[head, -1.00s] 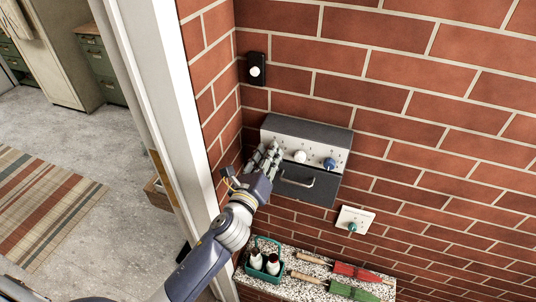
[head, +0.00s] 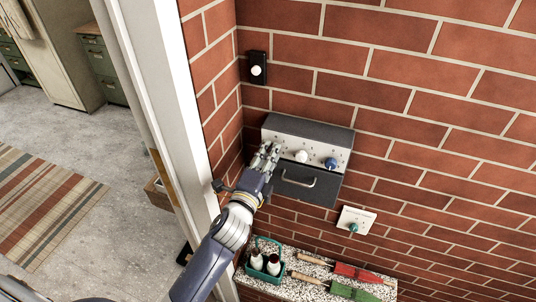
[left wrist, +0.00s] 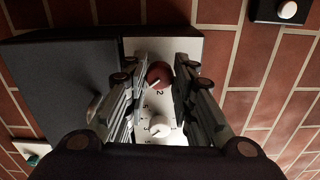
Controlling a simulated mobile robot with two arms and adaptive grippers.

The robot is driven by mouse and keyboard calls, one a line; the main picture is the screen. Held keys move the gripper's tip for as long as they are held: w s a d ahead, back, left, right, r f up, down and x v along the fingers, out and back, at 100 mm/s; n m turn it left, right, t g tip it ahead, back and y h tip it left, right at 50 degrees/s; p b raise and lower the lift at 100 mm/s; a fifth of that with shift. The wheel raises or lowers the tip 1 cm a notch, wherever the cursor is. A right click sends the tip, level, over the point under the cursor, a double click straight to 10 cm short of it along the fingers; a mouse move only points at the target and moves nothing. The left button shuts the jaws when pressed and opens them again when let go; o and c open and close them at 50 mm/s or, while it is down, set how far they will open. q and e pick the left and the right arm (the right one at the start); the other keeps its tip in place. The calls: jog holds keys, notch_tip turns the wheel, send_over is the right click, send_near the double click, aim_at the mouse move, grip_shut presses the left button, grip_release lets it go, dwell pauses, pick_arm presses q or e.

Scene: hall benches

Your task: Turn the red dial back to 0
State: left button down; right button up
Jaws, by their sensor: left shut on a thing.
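The red dial (left wrist: 160,74) sits on the pale panel of a dark wall box (head: 322,133), between the two fingers of my left gripper (head: 267,153) in the left wrist view. A white pointer mark shows on the dial, and a "2" is printed close to it; I cannot read its exact setting. My left gripper is shut on the red dial. In the head view the fingers hide the dial. A white dial (head: 302,157) and a blue dial (head: 331,163) sit to its right. My right gripper is not in view.
The box has a front handle (head: 299,180). A black switch plate (head: 257,67) is above left, and a white plate with a teal knob (head: 356,220) is below right. A speckled shelf (head: 300,289) holds a green bottle caddy (head: 263,262) and brushes. A white door frame (head: 172,100) stands close left.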

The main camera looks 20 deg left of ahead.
pick_arm(q)
jog(key=n+p, duration=0.1)
jog(key=n, duration=1.6)
jog(key=n+p, duration=0.1)
jog(key=n, duration=0.8)
jog(key=shift+w+d+r+p, duration=0.1)
jog(key=shift+d+r+p, duration=0.15)
jog(key=shift+r+p, duration=0.05)
jog(key=c, duration=1.3)
grip_release()
jog(key=shift+c, duration=0.2)
jog(key=shift+f, duration=0.3)
jog(key=s, duration=1.2)
jog(key=shift+a, duration=0.2)
